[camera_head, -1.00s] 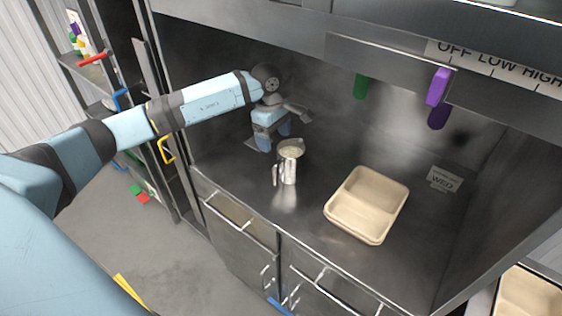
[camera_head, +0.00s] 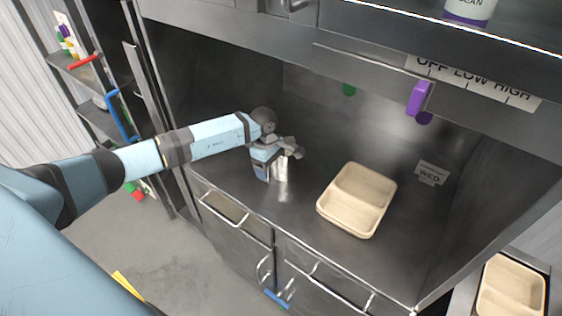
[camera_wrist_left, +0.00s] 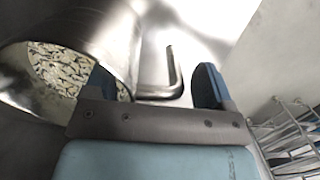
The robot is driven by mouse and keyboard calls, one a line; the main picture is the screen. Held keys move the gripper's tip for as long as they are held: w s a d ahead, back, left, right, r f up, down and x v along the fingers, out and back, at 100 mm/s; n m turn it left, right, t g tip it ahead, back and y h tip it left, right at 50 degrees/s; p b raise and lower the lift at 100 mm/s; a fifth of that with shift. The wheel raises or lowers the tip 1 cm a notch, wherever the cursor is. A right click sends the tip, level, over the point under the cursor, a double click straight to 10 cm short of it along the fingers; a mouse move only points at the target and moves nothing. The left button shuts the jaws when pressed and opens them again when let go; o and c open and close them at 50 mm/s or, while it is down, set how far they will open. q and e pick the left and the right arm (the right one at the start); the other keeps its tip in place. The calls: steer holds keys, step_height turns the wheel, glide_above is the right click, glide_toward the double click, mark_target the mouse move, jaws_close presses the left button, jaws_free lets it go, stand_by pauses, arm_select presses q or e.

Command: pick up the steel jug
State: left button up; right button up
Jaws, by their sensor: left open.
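The steel jug (camera_head: 282,171) stands on the steel counter, partly hidden behind my left gripper (camera_head: 264,172). In the left wrist view the shiny jug (camera_wrist_left: 112,32) fills the upper left, with pale, rice-like grains inside its mouth. Its handle (camera_wrist_left: 172,75) shows between the two dark blue fingers of my left gripper (camera_wrist_left: 153,84). The fingers are open, one on the jug-body side of the handle and one on its outer side. I cannot tell whether either finger touches the jug. My right gripper is not in view.
A beige two-compartment tray (camera_head: 338,216) sits on the counter to the right of the jug. Another beige tray (camera_head: 511,292) is at the lower right. Bare counter lies between jug and tray.

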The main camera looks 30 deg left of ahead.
arm_select(q)
steer(key=c, duration=1.3)
steer(key=shift+r, duration=0.1)
steer(key=shift+c, duration=0.2)
